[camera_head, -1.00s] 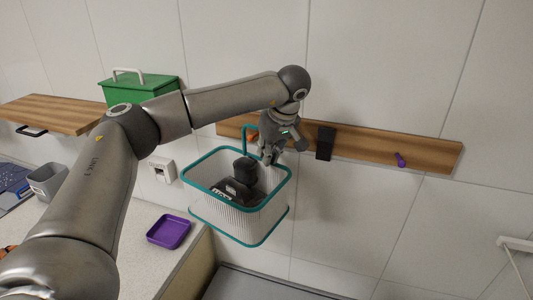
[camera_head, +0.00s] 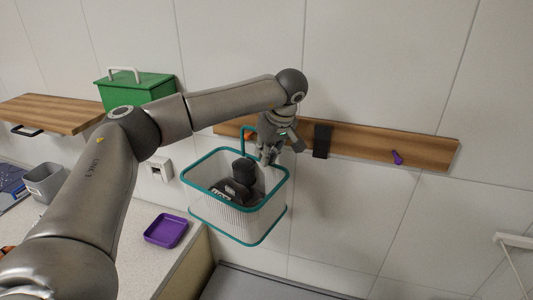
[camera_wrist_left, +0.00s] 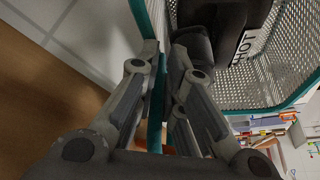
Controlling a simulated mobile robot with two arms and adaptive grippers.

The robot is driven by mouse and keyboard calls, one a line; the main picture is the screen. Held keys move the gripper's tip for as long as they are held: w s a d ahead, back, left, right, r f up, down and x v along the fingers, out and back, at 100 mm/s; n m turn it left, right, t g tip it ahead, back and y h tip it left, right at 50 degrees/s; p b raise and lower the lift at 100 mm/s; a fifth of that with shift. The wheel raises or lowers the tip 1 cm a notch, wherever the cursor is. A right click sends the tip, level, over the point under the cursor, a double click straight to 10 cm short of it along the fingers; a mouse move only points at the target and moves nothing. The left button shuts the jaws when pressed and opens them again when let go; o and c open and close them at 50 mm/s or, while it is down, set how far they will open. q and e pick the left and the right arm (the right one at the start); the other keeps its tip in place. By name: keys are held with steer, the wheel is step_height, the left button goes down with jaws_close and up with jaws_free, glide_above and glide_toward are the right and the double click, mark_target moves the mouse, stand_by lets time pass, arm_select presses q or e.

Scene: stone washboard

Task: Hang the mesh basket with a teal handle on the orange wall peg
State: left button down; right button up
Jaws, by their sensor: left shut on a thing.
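The mesh basket (camera_head: 225,215) is white with teal rims and hangs in the air before the wall, with black items inside. Its teal handle (camera_head: 243,143) rises beside the orange peg (camera_head: 251,136) on the wooden wall rail; I cannot tell whether it is over the peg or in front of it. My left gripper (camera_head: 270,155) is shut on the handle. In the left wrist view the handle (camera_wrist_left: 156,105) runs between the fingers, the basket mesh (camera_wrist_left: 285,60) is at upper right, and a bit of orange (camera_wrist_left: 168,138) shows below. My right gripper is not in view.
The rail (camera_head: 365,145) also carries a black holder (camera_head: 322,141) and a purple peg (camera_head: 397,157). A purple tray (camera_head: 166,231) and a grey bin (camera_head: 45,181) stand on the counter. A green box (camera_head: 135,88) sits on a wooden shelf (camera_head: 50,113).

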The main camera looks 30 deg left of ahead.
arm_select(q)
steer(key=c, duration=1.5)
jaws_free()
steer(key=shift+s, duration=0.1)
steer(key=v, duration=1.2)
steer(key=shift+r, duration=0.1)
